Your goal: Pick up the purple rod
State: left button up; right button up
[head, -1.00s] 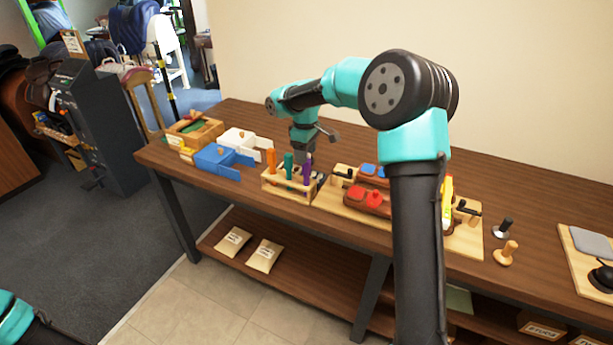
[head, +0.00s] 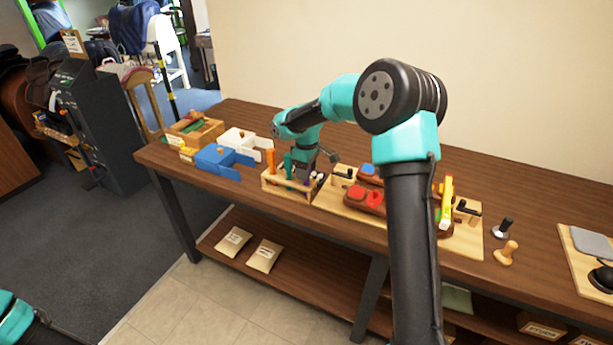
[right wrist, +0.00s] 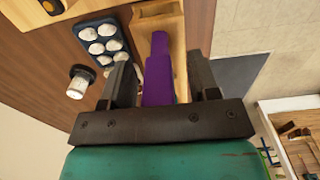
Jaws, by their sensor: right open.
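The purple rod (right wrist: 158,72) stands between the two fingers of my right gripper (right wrist: 162,80) in the right wrist view. The fingers are open, with a gap visible on each side of the rod. The rod's far end reaches toward the wooden rack (right wrist: 178,30). In the head view my right gripper (head: 306,172) is low over the right end of the rack (head: 287,193) and hides most of the purple rod. An orange rod (head: 271,162) and a green rod (head: 288,166) stand in the rack to its left. My left gripper is out of view.
Blue (head: 218,160) and white (head: 240,142) boxes stand left of the rack. A wooden board with red pieces (head: 365,196) lies to its right. A dark tray with several white rounds (right wrist: 101,40) is beside the rack in the right wrist view.

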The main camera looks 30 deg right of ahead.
jog(key=shift+c, duration=0.2)
dwell(0.3)
grip_shut()
dwell(0.3)
notch_tip(320, 180, up, 10)
jog(key=shift+f, duration=0.1)
dwell(0.4)
jog(key=c, duration=0.5)
grip_release()
jog(key=shift+c, duration=0.2)
jog(key=c, duration=0.3)
